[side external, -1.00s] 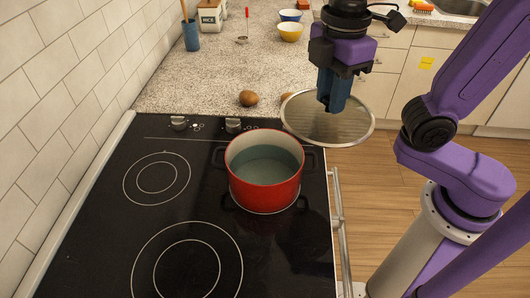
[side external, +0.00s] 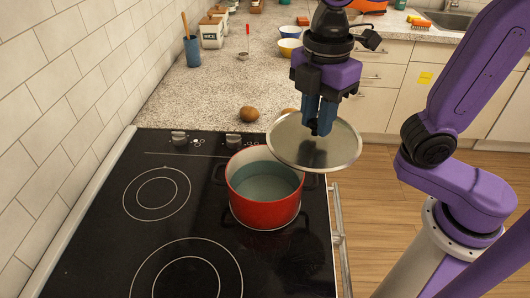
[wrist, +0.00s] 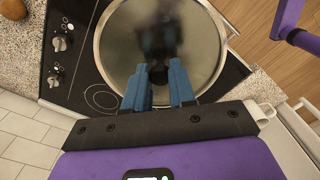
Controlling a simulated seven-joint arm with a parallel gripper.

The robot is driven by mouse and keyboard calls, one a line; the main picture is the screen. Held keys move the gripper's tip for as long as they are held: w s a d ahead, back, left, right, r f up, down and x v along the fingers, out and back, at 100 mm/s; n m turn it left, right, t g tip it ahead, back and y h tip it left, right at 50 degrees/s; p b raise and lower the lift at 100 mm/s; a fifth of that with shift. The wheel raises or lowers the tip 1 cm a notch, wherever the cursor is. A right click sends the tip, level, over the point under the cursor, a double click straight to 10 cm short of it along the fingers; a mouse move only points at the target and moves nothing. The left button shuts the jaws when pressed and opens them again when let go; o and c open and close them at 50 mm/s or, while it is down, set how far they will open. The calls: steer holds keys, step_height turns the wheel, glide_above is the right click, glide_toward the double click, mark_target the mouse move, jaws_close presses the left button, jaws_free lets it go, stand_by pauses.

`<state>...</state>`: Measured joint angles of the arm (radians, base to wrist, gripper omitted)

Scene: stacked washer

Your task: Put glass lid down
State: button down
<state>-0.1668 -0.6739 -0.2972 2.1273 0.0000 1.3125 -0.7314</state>
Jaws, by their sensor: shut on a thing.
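A round glass lid (side external: 295,152) with a metal rim is held at its middle by my gripper (side external: 318,130), whose blue fingers are shut on it. The lid hangs in the air, slightly tilted, and overlaps the back right rim of the red pot in the side view. The red pot (side external: 264,214) stands upright on the black cooktop, its top mostly uncovered, with a grey-blue inside. In the wrist view the lid (wrist: 115,45) fills the space beyond my fingers (wrist: 160,88) and hides what lies under it; its knob is not clearly visible.
The black cooktop (side external: 90,240) has free room left of and in front of the pot. A metal rail (side external: 338,235) runs along its right edge. Behind it, a speckled counter (side external: 205,98) holds a brown round item (side external: 249,114), bowls (side external: 288,46), a blue cup (side external: 193,52) and canisters (side external: 212,33).

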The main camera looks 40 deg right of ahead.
mark_target(270, 127)
steer(key=w+a+f, duration=0.1)
steer(key=w+f, duration=0.1)
steer(key=w+a+f, duration=0.3)
steer(key=w+f, duration=0.1)
steer(key=shift+w+a+f, duration=0.15)
steer(key=shift+w+f, duration=0.1)
steer(key=shift+w, duration=0.1)
steer(key=shift+w+a+f, duration=0.15)
steer(key=shift+w+f, duration=0.05)
steer(key=shift+f, duration=0.8)
steer(key=shift+w+a+f, duration=0.15)
steer(key=shift+w+f, duration=0.05)
steer(key=shift+f, duration=0.75)
steer(key=shift+f, duration=0.2)
steer(key=c, duration=0.9)
jaws_free()
steer(key=shift+c, duration=0.2)
step_height(270, 127, up, 18)
steer(key=shift+s+f, duration=0.25)
steer(key=shift+s, duration=0.15)
